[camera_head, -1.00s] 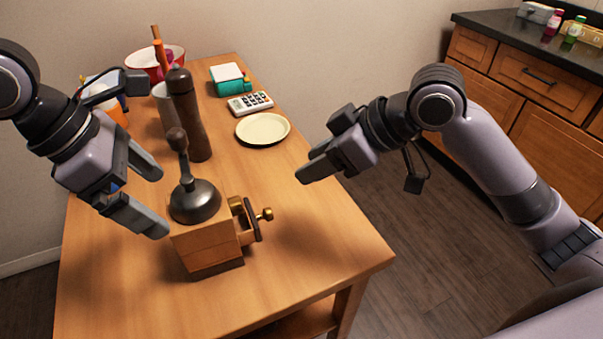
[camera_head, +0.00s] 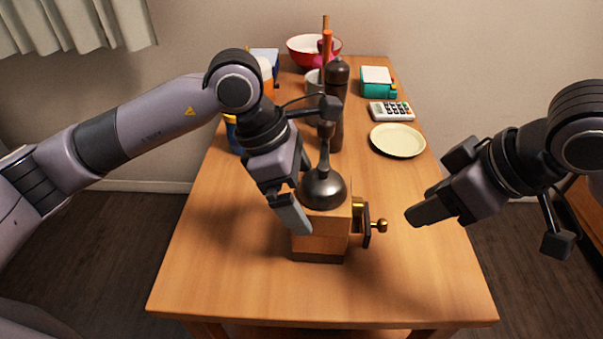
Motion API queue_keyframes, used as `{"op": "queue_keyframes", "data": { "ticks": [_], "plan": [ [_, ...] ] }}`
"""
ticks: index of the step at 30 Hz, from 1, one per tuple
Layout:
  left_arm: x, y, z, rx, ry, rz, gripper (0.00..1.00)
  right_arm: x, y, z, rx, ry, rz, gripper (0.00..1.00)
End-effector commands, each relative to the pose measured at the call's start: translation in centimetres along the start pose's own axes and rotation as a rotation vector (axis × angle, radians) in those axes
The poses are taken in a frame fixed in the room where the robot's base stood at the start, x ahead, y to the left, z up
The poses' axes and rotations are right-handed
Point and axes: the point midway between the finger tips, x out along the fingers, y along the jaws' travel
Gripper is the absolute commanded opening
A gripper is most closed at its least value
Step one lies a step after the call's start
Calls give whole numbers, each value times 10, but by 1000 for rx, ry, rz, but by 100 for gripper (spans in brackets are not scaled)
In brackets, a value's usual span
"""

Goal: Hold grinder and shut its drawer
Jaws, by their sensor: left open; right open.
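The wooden grinder (camera_head: 322,245) stands upright on the table, with a dark metal dome (camera_head: 324,190) and an upright crank handle on top. Its drawer (camera_head: 366,222) sticks out of the right side, with a dark front and a brass knob (camera_head: 380,225). My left gripper (camera_head: 295,205) is open at the grinder's left side. One finger shows in front of the body's upper left; the other is mostly hidden, and I cannot tell whether either touches. My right gripper (camera_head: 418,213) is open and empty, right of the knob and apart from it; its fingers overlap in this view.
A dark pepper mill (camera_head: 336,85) stands close behind the grinder. A cream plate (camera_head: 397,140), a calculator (camera_head: 391,111), a teal box (camera_head: 378,88) and a red-rimmed bowl (camera_head: 305,47) are farther back. The front of the wooden table (camera_head: 250,290) is clear.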

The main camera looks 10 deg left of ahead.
Motion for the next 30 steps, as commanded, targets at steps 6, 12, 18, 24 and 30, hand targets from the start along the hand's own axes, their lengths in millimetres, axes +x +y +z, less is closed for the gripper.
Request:
{"op": "queue_keyframes", "data": {
  "ticks": [6, 12, 18, 24, 30],
  "plan": [
    [14, 0, 0, 0, 0, 0, 100, 0, 0, 0, 0, 1, 0, 43],
    [15, 0, 0, 1, 0, 1, 100, 0, 0, 0, 1, 1, 0, 43],
    [15, 0, 0, 0, 0, 1, 51, 0, 0, 0, 1, 1, 0, 43],
    [15, 0, 0, 0, 0, 1, 62, 0, 0, 0, 1, 1, 0, 43],
    [14, 0, 0, 0, 0, 1, 62, 0, 0, 0, 0, 1, 0, 43]
  ]
}}
